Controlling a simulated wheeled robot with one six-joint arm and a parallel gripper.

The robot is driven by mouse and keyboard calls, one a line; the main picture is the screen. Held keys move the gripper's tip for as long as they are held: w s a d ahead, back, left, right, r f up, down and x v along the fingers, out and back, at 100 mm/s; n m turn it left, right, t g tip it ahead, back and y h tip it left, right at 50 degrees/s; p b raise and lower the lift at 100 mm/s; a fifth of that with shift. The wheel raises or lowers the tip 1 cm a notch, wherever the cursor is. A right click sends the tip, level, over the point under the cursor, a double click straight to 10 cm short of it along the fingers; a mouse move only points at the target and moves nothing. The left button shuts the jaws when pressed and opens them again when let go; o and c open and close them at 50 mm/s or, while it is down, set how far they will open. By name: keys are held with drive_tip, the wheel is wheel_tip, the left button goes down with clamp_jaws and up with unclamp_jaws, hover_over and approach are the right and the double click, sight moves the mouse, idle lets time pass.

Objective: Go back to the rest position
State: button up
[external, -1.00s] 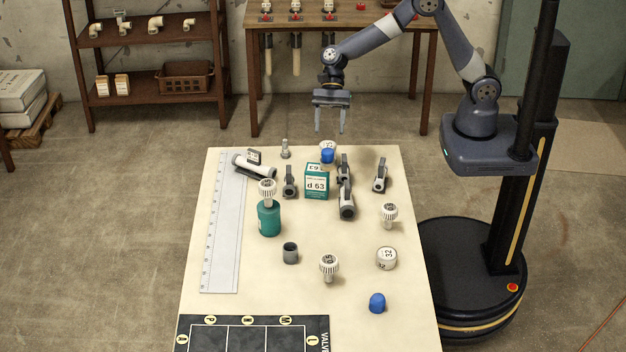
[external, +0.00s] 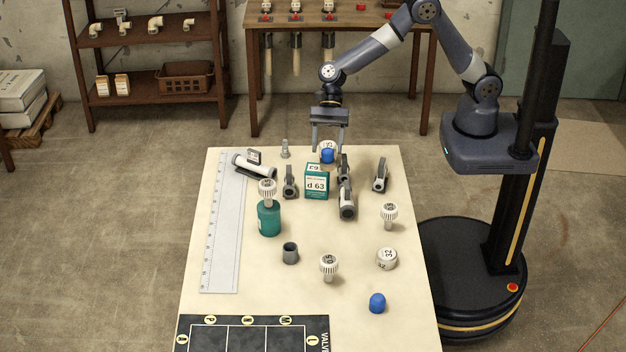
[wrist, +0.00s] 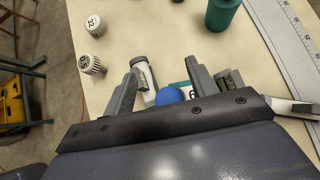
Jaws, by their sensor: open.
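My gripper (external: 329,138) hangs over the far edge of the table (external: 240,310) with its fingers pointing down. It is open. A blue-topped white fitting (external: 327,155) stands at that edge, close to the fingertips in the external view; I cannot tell the exact gap. In the wrist view my gripper (wrist: 165,88) shows both fingers spread, with the blue top (wrist: 169,96) visible between them and nothing clamped. The teal box marked d 63 (external: 316,184) stands just in front of the fitting.
A teal bottle-like part (external: 269,220), white ribbed caps (external: 328,265), a blue cap (external: 377,302) and a ruler (external: 222,230) occupy the table. A dark tray mat (external: 255,338) lies at the front. A wooden bench (external: 428,60) stands behind.

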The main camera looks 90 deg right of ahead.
wheel_tip(320, 180, up, 4)
drive_tip(key=shift+f, duration=0.15)
drive_tip(key=shift+w+b, duration=0.35)
drive_tip(key=shift+w+a+f+m+t+h+b, duration=0.75)
drive_tip(key=shift+w+f+m, duration=1)
drive_tip(key=shift+w, duration=2.15)
drive_tip(key=shift+w+a+f+m+t+h+b, duration=0.35)
drive_tip(key=shift+w+f+m+t+h+b, duration=0.85)
drive_tip(key=shift+w, duration=2.65)
drive_tip(key=shift+w+a+f+m+t+h+b, duration=0.45)
drive_tip(key=shift+w+f+m+t, duration=1.35)
drive_tip(key=shift+w, duration=2.1)
drive_tip(key=shift+m+g, duration=0.45)
wheel_tip(320, 180, down, 9)
drive_tip(key=shift+f+p, duration=0.2)
drive_tip(key=shift+p, duration=0.4)
drive_tip(key=shift+o, duration=0.5)
